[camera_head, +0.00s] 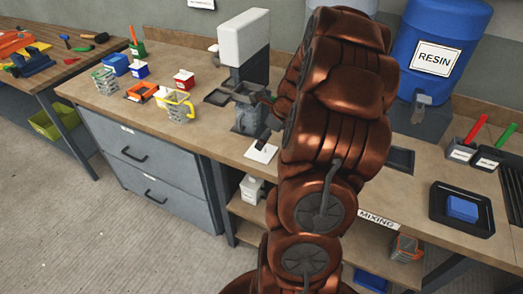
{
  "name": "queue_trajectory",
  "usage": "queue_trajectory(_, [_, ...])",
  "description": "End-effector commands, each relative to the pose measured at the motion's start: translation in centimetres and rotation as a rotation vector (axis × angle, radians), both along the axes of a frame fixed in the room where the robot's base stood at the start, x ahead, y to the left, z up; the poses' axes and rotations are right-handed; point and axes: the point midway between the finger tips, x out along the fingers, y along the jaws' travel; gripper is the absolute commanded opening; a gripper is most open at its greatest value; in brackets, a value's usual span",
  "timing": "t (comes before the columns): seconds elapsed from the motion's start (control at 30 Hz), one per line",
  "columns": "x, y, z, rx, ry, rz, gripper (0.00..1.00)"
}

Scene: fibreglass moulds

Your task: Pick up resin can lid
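My copper-coloured arm rises through the middle of the view and hides part of the bench behind it. A small dark part, perhaps a fingertip of my gripper (263,137), shows at the arm's left edge above a white card (261,151). The rest of the gripper is hidden, so its opening and anything in it cannot be seen. I cannot make out a resin can lid; it may be behind my arm. A grey metal can (249,118) stands under a white-topped dispenser (244,38), left of the arm. A blue drum labelled RESIN (441,35) stands at the back right.
Grey drawers (150,165) are below; floor is clear at lower left.

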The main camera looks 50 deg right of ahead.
Motion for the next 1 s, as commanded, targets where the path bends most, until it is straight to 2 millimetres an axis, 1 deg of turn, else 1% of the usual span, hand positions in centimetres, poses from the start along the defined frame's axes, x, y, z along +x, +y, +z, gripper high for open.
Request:
queue_trajectory(0.27, [0.4, 0.5, -1.3, 0.005, 0.001, 0.004, 1.00])
queue_trajectory(0.5, [1.2, 0.8, -3.9, 0.005, 0.002, 0.005, 1.00])
queue_trajectory(0.6, [1.5, 0.8, -4.7, 0.002, 0.002, 0.005, 1.00])
queue_trajectory(0.7, [1.6, 0.8, -5.1, 0.000, 0.001, 0.004, 1.00])
queue_trajectory(0.9, [1.6, 0.8, -5.2, -0.001, 0.000, 0.004, 1.00])
queue_trajectory(1.0, [1.6, 0.8, -5.2, -0.001, 0.000, 0.004, 0.90])
